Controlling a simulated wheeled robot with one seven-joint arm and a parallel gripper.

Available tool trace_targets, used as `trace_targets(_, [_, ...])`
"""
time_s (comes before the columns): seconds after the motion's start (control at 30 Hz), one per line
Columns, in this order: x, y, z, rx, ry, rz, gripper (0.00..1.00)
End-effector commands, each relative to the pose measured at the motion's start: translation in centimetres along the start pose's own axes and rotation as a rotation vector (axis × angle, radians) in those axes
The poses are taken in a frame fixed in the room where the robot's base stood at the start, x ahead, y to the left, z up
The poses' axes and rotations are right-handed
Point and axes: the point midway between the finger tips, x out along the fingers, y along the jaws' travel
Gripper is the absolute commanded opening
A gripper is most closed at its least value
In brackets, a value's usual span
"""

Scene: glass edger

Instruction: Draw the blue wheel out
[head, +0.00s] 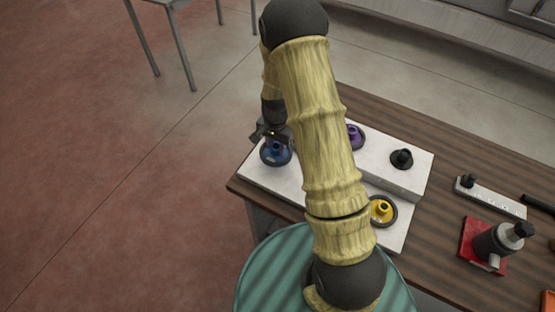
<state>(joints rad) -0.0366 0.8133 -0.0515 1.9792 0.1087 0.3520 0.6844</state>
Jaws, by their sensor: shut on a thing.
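The blue wheel (275,154) is at the left end of the white stepped block (257,173), a dark-rimmed disc with a blue hub. My gripper (274,140) is directly over it, shut on the blue wheel's hub. The fingertips are small and partly dark, and I cannot tell whether the wheel is seated in the block or lifted from it. My arm crosses the middle of the block and hides part of it.
A purple wheel (355,137), a black wheel (401,159) and a yellow wheel (382,209) sit on the block. On the brown table (443,230) at right are a grey bar with a black knob (490,197) and a red-based device (484,245). Open floor lies left.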

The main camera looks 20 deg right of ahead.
Motion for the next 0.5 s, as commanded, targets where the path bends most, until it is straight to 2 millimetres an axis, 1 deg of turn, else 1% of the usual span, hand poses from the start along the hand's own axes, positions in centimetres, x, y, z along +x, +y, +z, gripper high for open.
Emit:
trace_targets(0.03, [-0.4,0.0,0.0,0.000,0.001,-0.001,0.00])
trace_targets(0.3, [-1.4,0.0,0.0,0.000,0.001,-0.001,0.00])
trace_targets(0.5, [-1.5,0.0,0.0,0.000,0.001,-0.001,0.00])
